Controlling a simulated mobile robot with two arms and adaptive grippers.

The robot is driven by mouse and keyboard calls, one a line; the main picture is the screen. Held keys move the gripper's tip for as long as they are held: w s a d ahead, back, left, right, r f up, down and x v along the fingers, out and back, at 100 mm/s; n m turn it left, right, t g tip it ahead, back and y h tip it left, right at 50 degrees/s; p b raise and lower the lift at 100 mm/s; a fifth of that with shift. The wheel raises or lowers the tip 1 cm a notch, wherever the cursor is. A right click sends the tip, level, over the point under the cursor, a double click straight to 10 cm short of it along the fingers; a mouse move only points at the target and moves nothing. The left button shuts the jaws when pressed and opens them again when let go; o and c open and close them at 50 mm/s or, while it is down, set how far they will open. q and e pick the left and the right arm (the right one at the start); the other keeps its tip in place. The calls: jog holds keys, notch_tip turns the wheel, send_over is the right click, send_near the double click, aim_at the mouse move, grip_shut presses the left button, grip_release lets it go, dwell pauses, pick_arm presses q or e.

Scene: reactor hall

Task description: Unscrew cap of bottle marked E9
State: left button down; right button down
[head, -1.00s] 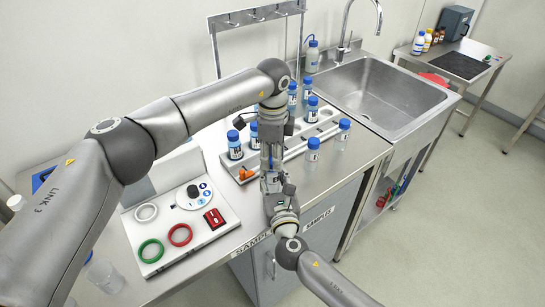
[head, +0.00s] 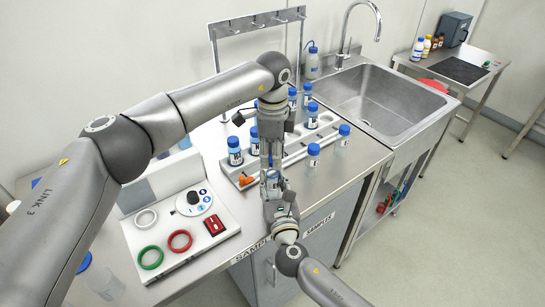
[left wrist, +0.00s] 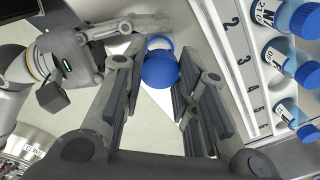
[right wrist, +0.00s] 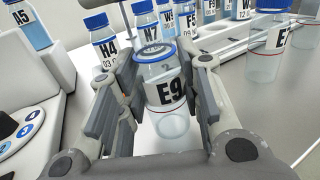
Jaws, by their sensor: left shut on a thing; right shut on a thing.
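The bottle marked E9 (right wrist: 168,92) is clear, with a black-and-white label. My right gripper (head: 274,190) is shut around its body, and no cap sits on its top, where a blue ring shows at the rim. My left gripper (head: 271,152) is above it, pointing down. In the left wrist view a round blue cap (left wrist: 160,70) sits between the left fingers, which are shut on it. The bottle's rim (left wrist: 158,43) shows just beyond the cap, apparently apart from it. In the head view the bottle shows small between the grippers (head: 272,177).
Several blue-capped bottles stand in and beside a white rack (head: 300,152) behind the grippers; bottle H4 (right wrist: 104,50) is close. A white panel (head: 178,258) with coloured rings is to the left. The sink (head: 385,90) is at the right.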

pick_arm(q)
jog(key=shift+r, duration=1.55)
pick_arm(e)
jog(key=c, duration=0.9)
grip_release()
jog(key=shift+c, duration=0.2)
jog(key=shift+s, duration=0.1)
